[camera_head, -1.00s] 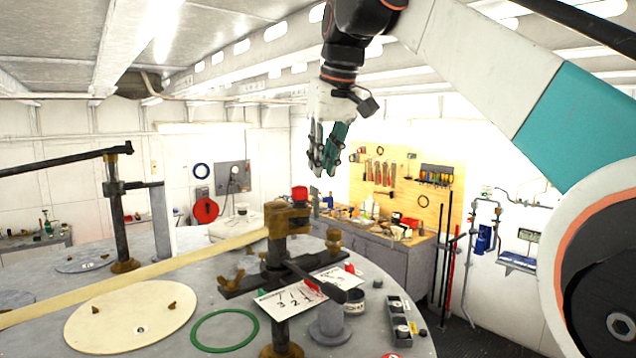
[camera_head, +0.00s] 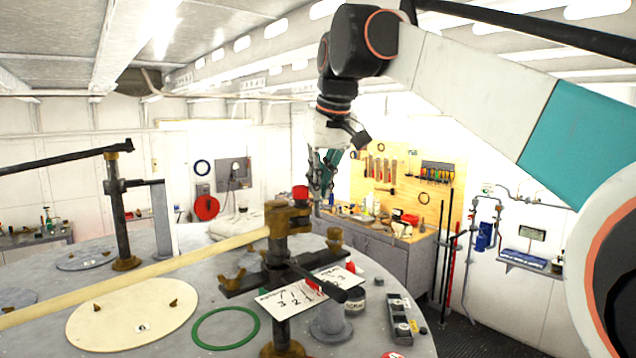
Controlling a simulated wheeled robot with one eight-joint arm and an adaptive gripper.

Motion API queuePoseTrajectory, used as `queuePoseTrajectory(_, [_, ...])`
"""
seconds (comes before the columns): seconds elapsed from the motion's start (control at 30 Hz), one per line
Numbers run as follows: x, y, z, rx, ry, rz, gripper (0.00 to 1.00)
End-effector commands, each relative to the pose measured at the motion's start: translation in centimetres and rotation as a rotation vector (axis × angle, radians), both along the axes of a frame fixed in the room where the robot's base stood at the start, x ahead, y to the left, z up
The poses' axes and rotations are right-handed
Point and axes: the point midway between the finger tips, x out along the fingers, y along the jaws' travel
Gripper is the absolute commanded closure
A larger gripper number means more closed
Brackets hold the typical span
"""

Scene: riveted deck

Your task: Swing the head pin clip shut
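The post head (camera_head: 287,220) is a brass-coloured block on top of a dark post in the middle of the round deck, with a red cap (camera_head: 300,193) above it. A pale bar runs into it from the left. I cannot pick out the pin clip itself at this size, or tell how far it stands open. My gripper (camera_head: 320,204) points down just right of the red cap, overlapping the area behind the post head in the picture. Its fingertips are small and partly lost against the background. I see nothing held, and I cannot tell the finger gap.
A dark handle (camera_head: 318,280) sticks out from the post over a white numbered card (camera_head: 272,303). A brass wing nut (camera_head: 232,281), a green ring (camera_head: 225,329) and a grey switch box (camera_head: 400,321) are on the deck. A second post (camera_head: 117,215) stands left.

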Motion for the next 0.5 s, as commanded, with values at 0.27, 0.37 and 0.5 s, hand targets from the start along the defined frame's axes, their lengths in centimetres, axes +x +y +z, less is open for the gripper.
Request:
queuePoseTrajectory(0.27, [-0.06,0.16,-0.04,-0.002,0.004,-0.059,1.0])
queuePoseTrajectory(0.37, [-0.06,0.2,-0.04,-0.002,0.003,-0.105,1.0])
queuePoseTrajectory(0.5, [-0.03,0.17,-0.08,-0.001,0.003,-0.132,1.0])
